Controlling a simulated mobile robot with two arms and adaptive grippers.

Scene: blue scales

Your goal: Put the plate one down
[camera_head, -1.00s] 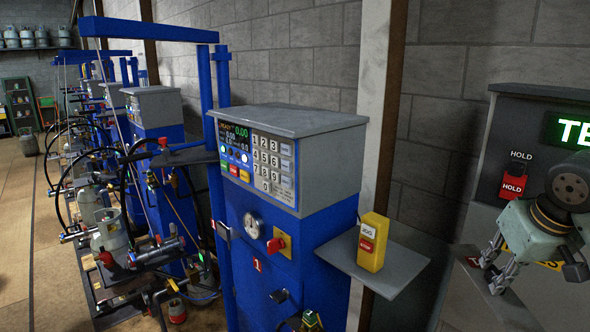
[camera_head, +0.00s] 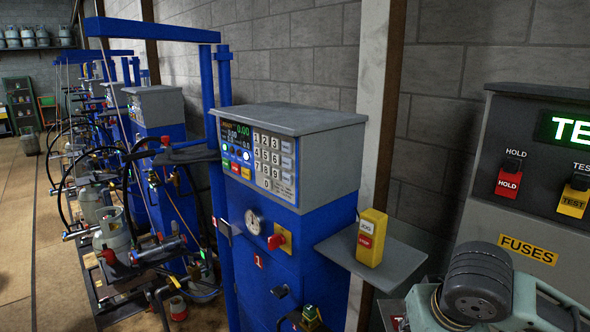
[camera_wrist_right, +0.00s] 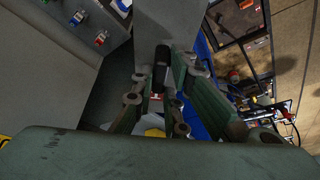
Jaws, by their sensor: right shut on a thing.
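Plate one, a small red plate with a white mark (camera_wrist_right: 156,97), shows between the fingers of my right gripper (camera_wrist_right: 158,103) in the right wrist view. The gripper is shut on it; the fingers and a dark cylinder-shaped part hide much of it. In the head view a small red and white patch, likely plate one (camera_head: 398,323), shows at the bottom edge, left of my right wrist. The right fingertips are hidden or cut off there. A similar red plate marked 1 (camera_head: 258,261) is on the front of the nearest blue scale (camera_head: 288,240). My left gripper is not in view.
A grey side shelf (camera_head: 400,262) on the scale bears a yellow box with a red button (camera_head: 371,238), close to my right wrist. A grey test panel (camera_head: 535,165) with switches stands at the right. More blue scales with hoses and cylinders line the left.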

